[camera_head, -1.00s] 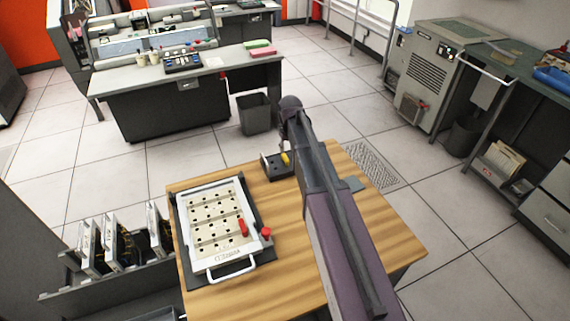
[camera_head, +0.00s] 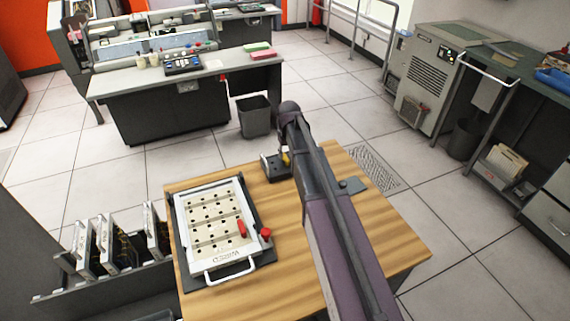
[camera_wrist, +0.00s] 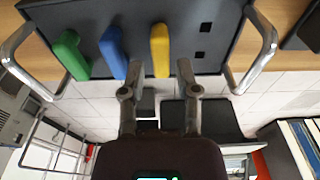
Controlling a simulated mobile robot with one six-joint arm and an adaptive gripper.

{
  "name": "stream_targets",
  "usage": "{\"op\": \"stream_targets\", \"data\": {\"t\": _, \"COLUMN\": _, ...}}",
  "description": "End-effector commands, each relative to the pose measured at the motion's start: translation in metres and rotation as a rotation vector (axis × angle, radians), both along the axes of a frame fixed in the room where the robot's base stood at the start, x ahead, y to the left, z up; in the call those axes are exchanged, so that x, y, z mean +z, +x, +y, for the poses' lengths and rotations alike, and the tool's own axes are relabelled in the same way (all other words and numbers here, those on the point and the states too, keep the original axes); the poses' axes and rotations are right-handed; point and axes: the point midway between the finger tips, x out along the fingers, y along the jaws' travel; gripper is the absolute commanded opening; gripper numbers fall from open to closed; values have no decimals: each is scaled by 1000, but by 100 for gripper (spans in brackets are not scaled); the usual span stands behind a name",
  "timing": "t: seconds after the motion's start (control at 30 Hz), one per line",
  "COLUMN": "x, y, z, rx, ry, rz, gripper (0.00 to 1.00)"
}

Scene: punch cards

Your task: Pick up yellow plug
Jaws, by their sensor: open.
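The yellow plug (camera_wrist: 159,50) stands in a dark holder (camera_wrist: 215,22) in the wrist view, in a row with a blue plug (camera_wrist: 112,52) and a green plug (camera_wrist: 70,55) to its left. My gripper (camera_wrist: 158,68) is open, with one finger on each side of the yellow plug in the picture. I cannot tell whether the fingers touch it. In the head view only a small part of the yellow plug (camera_head: 286,159) shows beside my arm, above the dark holder (camera_head: 271,170) at the table's back edge. My arm hides the fingers there.
A white punched board (camera_head: 193,195) with a red plug (camera_head: 242,228) lies on the wooden table (camera_head: 400,235). A red knob (camera_head: 266,233) stands beside it. The table's right side is mostly clear.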

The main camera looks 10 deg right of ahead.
Motion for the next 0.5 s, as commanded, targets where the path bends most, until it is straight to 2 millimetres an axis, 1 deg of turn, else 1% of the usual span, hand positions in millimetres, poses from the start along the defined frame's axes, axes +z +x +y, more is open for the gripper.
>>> {"op": "stream_targets", "data": {"t": 0.03, "x": -8, "y": 1, "z": 1, "rx": 0, "ry": 0, "rz": 0, "gripper": 41}}
{"op": "stream_targets", "data": {"t": 0.2, "x": -20, "y": 3, "z": 1, "rx": 0, "ry": 0, "rz": 0, "gripper": 41}}
{"op": "stream_targets", "data": {"t": 0.33, "x": -26, "y": 4, "z": 1, "rx": 0, "ry": 0, "rz": 0, "gripper": 41}}
{"op": "stream_targets", "data": {"t": 0.5, "x": -28, "y": 4, "z": 1, "rx": 0, "ry": 0, "rz": 0, "gripper": 41}}
